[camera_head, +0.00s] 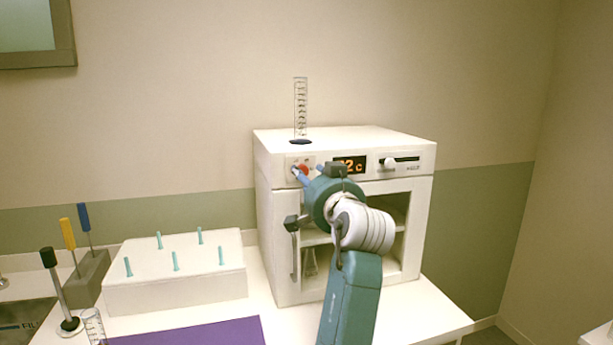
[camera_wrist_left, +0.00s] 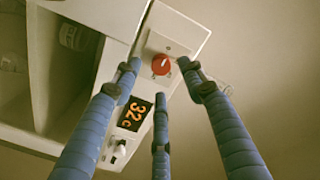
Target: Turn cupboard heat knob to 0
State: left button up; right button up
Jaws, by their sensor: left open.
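The white cupboard (camera_head: 345,135) stands on the counter with its glass-fronted compartment facing me. Its red heat knob (camera_head: 303,168) sits at the left of the top panel, partly hidden by my gripper. In the left wrist view the red knob (camera_wrist_left: 161,65) has a white mark and sits on a pale plate. The orange display (camera_wrist_left: 135,114) beside it reads 32 C. My left gripper (camera_head: 300,175) is open in front of the knob; its blue fingers (camera_wrist_left: 158,85) spread around the knob in the wrist view. Whether they touch it I cannot tell. My right gripper is not in view.
A slider (camera_head: 390,163) is right of the display. A graduated cylinder (camera_head: 300,110) stands on top of the cupboard. A white block with teal pegs (camera_head: 175,290), a purple mat (camera_head: 195,334) and a tool holder (camera_head: 90,278) are at the left.

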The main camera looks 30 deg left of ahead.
pick_arm(q)
jog(key=v, duration=0.4)
jog(key=shift+s+d, duration=0.15)
jog(key=shift+d, duration=0.05)
dwell(0.3)
